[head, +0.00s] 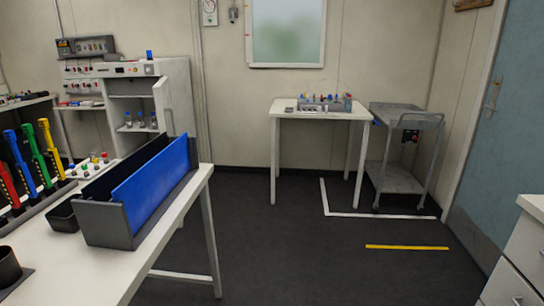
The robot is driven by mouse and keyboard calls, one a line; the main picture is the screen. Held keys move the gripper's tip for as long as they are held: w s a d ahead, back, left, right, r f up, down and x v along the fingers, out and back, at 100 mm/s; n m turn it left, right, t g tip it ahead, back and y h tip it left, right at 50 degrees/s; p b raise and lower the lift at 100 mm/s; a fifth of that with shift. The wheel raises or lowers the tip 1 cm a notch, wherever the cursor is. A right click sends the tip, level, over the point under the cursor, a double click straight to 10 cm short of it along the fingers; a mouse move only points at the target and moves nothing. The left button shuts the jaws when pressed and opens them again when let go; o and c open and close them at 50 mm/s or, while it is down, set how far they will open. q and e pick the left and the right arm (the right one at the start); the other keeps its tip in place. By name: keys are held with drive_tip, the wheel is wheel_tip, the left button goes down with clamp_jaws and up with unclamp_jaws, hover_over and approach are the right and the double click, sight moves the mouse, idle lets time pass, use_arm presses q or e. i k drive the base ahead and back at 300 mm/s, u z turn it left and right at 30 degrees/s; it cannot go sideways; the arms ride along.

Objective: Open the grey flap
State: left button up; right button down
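No part clearly shows as a grey flap; I cannot tell which one it is. A pale grey cabinet (183,83) stands against the back wall at the left, with knobs on its top panel. Its door (163,105) stands open to the right of the opening. Small bottles with blue caps (140,119) stand on a shelf inside. On the near table, a long dark grey box (108,228) holds an upright blue panel (155,180). Neither of my grippers is in view.
The near white table (170,225) fills the lower left, with coloured pipettes (38,155) on a stand. A small white table (330,113) and a grey cart (396,178) stand at the back. White drawers (520,270) stand at right. The dark floor between is clear.

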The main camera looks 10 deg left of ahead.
sight(131, 86)
drive_tip(key=i, duration=2.95)
drive_tip(key=u, duration=1.55)
